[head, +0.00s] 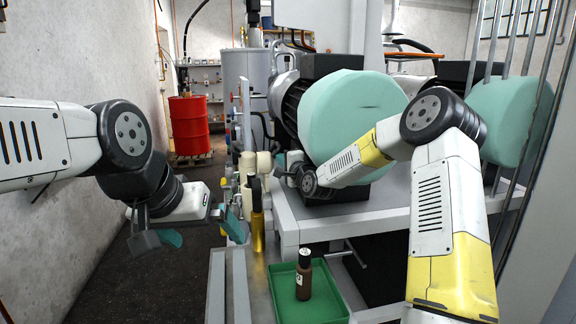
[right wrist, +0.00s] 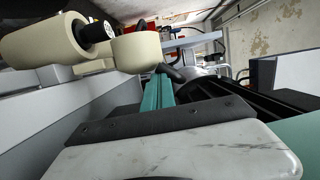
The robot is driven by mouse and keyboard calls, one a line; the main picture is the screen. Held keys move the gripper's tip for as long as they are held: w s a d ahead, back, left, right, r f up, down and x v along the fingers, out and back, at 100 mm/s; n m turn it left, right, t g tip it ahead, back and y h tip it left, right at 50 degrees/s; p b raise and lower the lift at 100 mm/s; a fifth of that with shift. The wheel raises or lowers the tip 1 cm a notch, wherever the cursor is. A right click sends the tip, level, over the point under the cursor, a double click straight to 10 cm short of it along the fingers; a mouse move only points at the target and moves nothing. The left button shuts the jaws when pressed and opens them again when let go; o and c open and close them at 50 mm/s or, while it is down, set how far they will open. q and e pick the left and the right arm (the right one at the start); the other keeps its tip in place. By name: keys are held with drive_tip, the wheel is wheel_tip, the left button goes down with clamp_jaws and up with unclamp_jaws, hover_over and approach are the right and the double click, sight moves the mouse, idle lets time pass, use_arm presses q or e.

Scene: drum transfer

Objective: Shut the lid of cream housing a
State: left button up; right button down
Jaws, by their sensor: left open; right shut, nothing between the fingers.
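Two cream rounded housings (head: 248,163) stand close together near the middle of the head view, left of the big teal drum face. In the right wrist view one cream housing (right wrist: 136,49) is just beyond my right fingertips, and another cream body (right wrist: 42,40) with a black end piece lies further left. I cannot tell which is housing a, nor how its lid stands. My right gripper (head: 281,163) is beside the housings, to their right; its teal fingers (right wrist: 158,92) are shut and empty. My left gripper (head: 203,231) is open and empty, lower left of the housings.
A teal drum (head: 350,118) on a dark machine stands right of the housings, above a grey bench (head: 350,222). A green tray (head: 322,303) holds a brown bottle (head: 304,275). A red barrel (head: 189,126) stands at the back left. The dark floor at left is clear.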

sight(260, 155)
drive_tip(key=a+n, duration=0.1)
drive_tip(key=n, duration=0.1)
drive_tip(key=a+r, duration=0.1)
drive_tip(key=shift+s+a+n+g, duration=0.3)
drive_tip(key=shift+n+g, duration=0.1)
drive_tip(key=a+n, duration=0.2)
drive_tip(key=a+n+h, duration=0.1)
drive_tip(key=shift+s+a+r+n+g, duration=0.1)
drive_tip(key=shift+s+a+n+g, duration=0.2)
drive_tip(key=shift+s+a+n, duration=0.1)
drive_tip(key=a+n, duration=0.1)
drive_tip(key=a+f+n+h, duration=0.1)
drive_tip(key=a+f+n, duration=0.1)
drive_tip(key=shift+s+a+n+h, duration=0.3)
drive_tip(key=shift+a+h, duration=0.05)
drive_tip(key=shift+h, duration=0.05)
drive_tip(key=shift+a, duration=0.1)
